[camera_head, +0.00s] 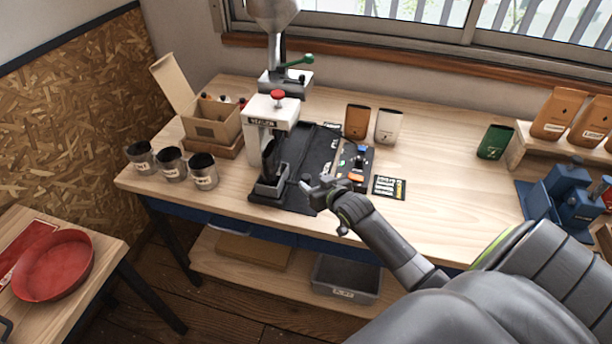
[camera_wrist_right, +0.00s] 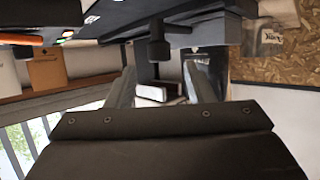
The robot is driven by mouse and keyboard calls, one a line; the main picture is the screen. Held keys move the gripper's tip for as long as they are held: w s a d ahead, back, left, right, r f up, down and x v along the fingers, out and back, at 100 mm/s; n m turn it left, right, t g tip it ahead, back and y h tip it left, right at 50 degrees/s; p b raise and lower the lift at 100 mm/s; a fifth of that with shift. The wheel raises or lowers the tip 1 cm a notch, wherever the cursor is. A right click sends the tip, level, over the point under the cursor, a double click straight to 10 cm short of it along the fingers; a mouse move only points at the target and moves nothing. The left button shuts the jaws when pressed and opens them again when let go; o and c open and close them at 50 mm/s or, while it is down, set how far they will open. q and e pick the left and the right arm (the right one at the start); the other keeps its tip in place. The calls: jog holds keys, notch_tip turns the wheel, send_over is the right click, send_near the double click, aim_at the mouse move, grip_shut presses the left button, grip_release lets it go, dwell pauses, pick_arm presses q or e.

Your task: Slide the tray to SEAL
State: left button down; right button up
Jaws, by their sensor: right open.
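A dark knob (camera_wrist_right: 158,48) shows in the right wrist view between my two fingers, with open space on both sides. My right gripper (camera_head: 316,190) is open, just right of the tray, above the front of the black base. It also shows in the right wrist view (camera_wrist_right: 162,88). I cannot tell whether a finger touches the knob. My left gripper is out of view.
Several dark-lidded jars (camera_head: 172,164) and an open cardboard box (camera_head: 212,125) stand left of the sealer. The right middle of the table is clear.

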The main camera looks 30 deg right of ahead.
aim_at(308, 178)
jog(key=shift+x, duration=2.85)
grip_shut()
